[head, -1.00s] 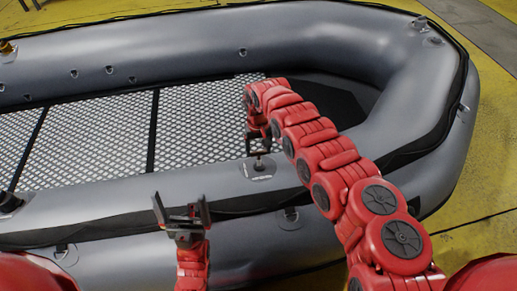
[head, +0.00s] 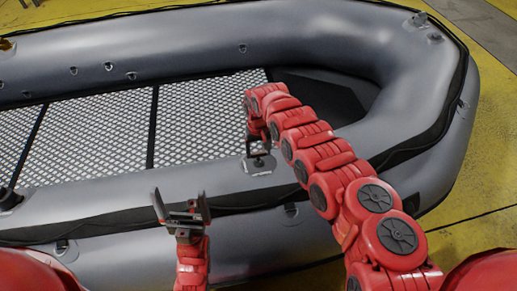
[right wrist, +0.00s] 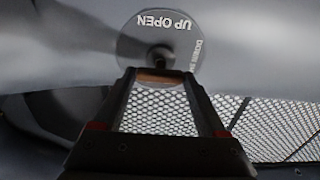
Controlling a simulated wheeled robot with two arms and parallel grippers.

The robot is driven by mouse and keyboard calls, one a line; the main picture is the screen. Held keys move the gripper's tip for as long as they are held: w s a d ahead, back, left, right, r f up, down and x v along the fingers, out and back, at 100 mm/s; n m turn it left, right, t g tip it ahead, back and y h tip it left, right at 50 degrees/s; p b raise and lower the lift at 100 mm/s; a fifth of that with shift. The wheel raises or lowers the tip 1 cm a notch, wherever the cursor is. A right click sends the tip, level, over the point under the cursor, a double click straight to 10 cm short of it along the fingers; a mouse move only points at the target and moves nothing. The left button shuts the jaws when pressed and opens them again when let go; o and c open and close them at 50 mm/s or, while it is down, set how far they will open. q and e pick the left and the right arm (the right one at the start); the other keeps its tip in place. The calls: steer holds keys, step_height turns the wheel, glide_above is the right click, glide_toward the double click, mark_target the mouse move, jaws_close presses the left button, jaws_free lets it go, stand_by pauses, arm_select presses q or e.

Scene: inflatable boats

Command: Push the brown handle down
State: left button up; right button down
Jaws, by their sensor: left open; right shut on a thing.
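The brown handle (right wrist: 158,75) shows in the right wrist view between my right fingertips, in front of a round grey plate (right wrist: 143,22) with the words "UP OPEN" and a partly hidden "DOWN" line. In the head view the plate (head: 262,169) sits on top of the boat's near tube, and the handle is mostly hidden by my gripper. My right gripper (head: 259,150) reaches down over the plate and is shut on the handle. My left gripper (head: 181,203) is open and empty, pointing up in front of the near tube.
The grey inflatable boat (head: 330,32) fills most of the head view. Its patterned floor panels (head: 200,120) lie beyond the near tube. Yellow floor (head: 470,215) is clear on the right. Other fittings (head: 10,198) sit along the tubes.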

mark_target(258, 153)
jaws_free()
steer(key=shift+f, duration=0.25)
steer(key=shift+r, duration=0.15)
steer(key=shift+r, duration=0.3)
step_height(258, 153, up, 17)
steer(key=p, duration=0.3)
steer(key=shift+f, duration=0.2)
